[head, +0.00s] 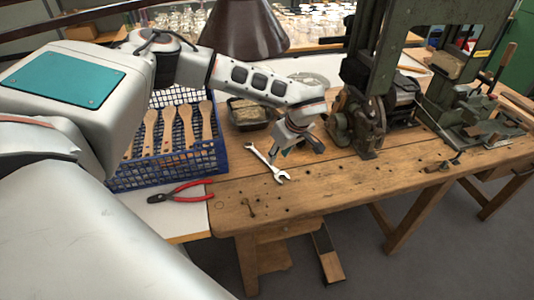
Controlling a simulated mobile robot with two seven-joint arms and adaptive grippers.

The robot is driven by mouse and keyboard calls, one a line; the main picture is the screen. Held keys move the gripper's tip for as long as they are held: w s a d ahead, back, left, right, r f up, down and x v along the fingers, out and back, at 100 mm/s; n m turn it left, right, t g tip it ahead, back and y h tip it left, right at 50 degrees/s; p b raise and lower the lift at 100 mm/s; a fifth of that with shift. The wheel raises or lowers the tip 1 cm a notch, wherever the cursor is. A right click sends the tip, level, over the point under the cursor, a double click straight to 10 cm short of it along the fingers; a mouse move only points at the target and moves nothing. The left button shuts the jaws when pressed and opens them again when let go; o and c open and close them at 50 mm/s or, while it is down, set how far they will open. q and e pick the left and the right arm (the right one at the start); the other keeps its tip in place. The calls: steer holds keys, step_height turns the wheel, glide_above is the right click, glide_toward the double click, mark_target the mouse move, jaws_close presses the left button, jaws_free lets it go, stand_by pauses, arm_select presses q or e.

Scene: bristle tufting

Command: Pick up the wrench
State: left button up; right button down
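The wrench (267,163) is a silver double-ended spanner lying on the wooden workbench in the head view. It lies at a slant, with its open jaw toward the front. My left gripper (279,158) comes in from the upper left and points down over the wrench's middle and right side. Its fingers are small and partly hidden, so I cannot tell whether they touch the wrench or how far apart they are. My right gripper does not show.
A blue crate (170,173) with wooden brush handles stands left. Red-handled pliers (180,192) lie before it. A dark tray (247,113) sits behind the wrench. A green machine (366,125) stands to the right. The bench (330,185) front is mostly clear.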

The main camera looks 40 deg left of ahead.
mark_target(264, 160)
arm_select(q)
steer(key=shift+w+a+r, duration=0.15)
steer(key=shift+w+a, duration=0.05)
steer(key=shift+a, duration=0.2)
steer(key=shift+s, duration=0.1)
steer(key=x, duration=0.7)
steer(key=shift+d, duration=0.1)
steer(key=shift+c, duration=0.3)
jaws_close()
